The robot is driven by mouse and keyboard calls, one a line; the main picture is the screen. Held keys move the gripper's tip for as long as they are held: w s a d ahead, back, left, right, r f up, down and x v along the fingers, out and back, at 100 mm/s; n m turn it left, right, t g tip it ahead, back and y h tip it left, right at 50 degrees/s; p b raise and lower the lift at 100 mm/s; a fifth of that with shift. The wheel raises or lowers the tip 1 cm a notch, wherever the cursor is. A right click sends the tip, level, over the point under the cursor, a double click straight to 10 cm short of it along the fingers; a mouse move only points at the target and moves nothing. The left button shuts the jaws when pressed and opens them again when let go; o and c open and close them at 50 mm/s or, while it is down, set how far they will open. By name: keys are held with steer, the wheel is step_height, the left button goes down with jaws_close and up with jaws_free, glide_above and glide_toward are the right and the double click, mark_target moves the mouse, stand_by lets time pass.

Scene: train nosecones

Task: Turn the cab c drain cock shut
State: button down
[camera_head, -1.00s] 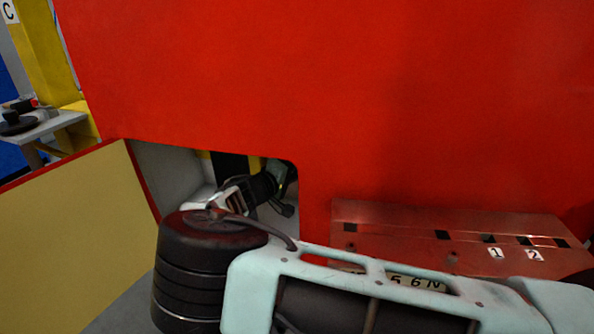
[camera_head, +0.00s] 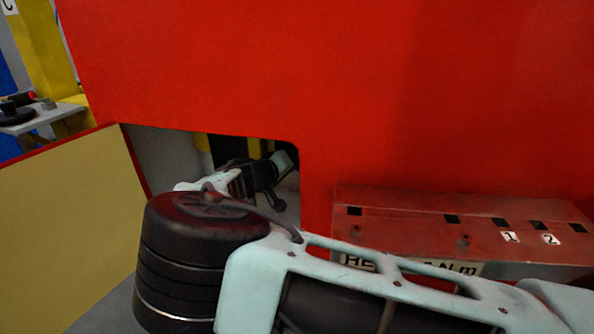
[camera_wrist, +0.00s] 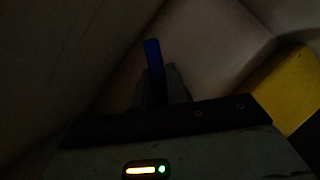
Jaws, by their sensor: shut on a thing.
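A blue lever (camera_wrist: 152,58), which I take for the drain cock handle, stands up between the fingers of my gripper (camera_wrist: 156,84) in the dark wrist view. The fingers are shut on it and hide its lower part. The cock's body and pipe cannot be made out. In the head view my wrist reaches through a cut-out low in the red nosecone (camera_head: 220,70). The lever and fingertips cannot be made out there.
A hinged tan panel (camera_head: 70,215) stands open left of the cut-out. A red box (camera_head: 450,212) with labels 1 and 2 sits at right. A yellow part (camera_wrist: 290,85) is close to my gripper's right. A small table (camera_head: 35,120) stands far left.

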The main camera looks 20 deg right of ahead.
steer(key=shift+w+a+f+m+t+y+b, duration=0.35)
steer(key=shift+a+m+y+b, duration=0.3)
steer(key=shift+m+b, duration=0.85)
steer(key=shift+w+a+f+m+t+y+b, duration=0.35)
steer(key=shift+m+y+b, duration=0.5)
steer(key=shift+b, duration=1.3)
steer(key=shift+w+a+f+m+t+y+b, duration=0.2)
steer(key=shift+w+a+f+m+y+b, duration=0.4)
steer(key=shift+m+b, duration=0.95)
steer(key=shift+s+a+r+b, duration=0.1)
steer(key=shift+s+r+b, duration=0.1)
steer(key=shift+b, duration=0.1)
steer(key=c, duration=1.4)
jaws_free()
steer(key=shift+r, duration=0.15)
steer(key=p+v, duration=0.2)
steer(key=v, duration=1.5)
steer(key=shift+s, duration=0.2)
